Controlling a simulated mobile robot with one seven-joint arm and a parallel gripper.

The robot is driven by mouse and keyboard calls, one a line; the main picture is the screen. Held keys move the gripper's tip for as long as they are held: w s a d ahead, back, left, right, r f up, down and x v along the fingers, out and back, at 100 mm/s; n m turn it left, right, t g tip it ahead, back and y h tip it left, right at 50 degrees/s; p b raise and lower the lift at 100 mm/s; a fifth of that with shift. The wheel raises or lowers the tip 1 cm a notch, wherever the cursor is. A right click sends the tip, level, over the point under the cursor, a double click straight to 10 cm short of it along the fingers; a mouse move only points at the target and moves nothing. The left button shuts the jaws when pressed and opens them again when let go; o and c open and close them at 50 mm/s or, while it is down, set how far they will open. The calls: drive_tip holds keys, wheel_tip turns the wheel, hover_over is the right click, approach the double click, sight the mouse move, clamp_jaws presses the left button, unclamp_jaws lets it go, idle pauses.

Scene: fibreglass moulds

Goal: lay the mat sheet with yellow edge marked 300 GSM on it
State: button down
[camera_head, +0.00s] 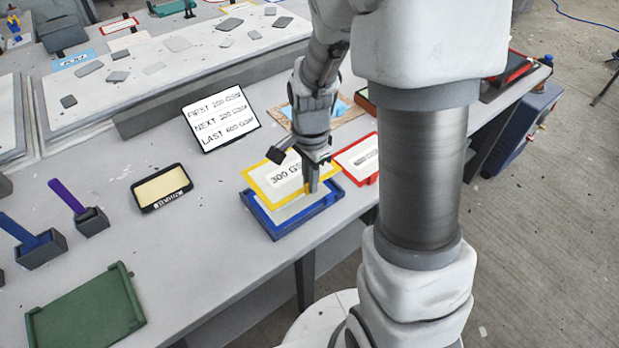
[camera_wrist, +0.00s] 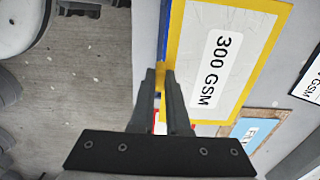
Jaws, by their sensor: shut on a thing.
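The mat sheet with the yellow edge (camera_head: 262,188) carries a white label reading 300 GSM. In the wrist view the same sheet (camera_wrist: 250,50) fills the upper right. My gripper (camera_head: 312,187) is shut on the sheet's yellow edge; its fingers (camera_wrist: 160,82) pinch that edge in the wrist view. The sheet is over a blue tray (camera_head: 308,222) and looks a little above it and shifted towards the back left. Part of a pale surface inside the tray shows at the front; the sheet hides the rest.
A red-edged sheet (camera_head: 360,158) lies close right of the blue tray. Behind stands a white sign (camera_head: 219,118) listing FIRST, NEXT and LAST with GSM weights. A black-framed yellowish tray (camera_head: 162,188) is at left, a green tray (camera_head: 88,312) front left. Bare grey bench lies between them.

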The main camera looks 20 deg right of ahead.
idle(0.3)
drive_tip(key=shift+f+b, duration=2.6)
drive_tip(key=shift+f, duration=0.85)
drive_tip(key=shift+f, duration=0.3)
drive_tip(key=shift+f+b, duration=0.5)
drive_tip(key=shift+b, duration=0.05)
drive_tip(key=shift+f, duration=0.15)
drive_tip(key=c, duration=0.8)
unclamp_jaws()
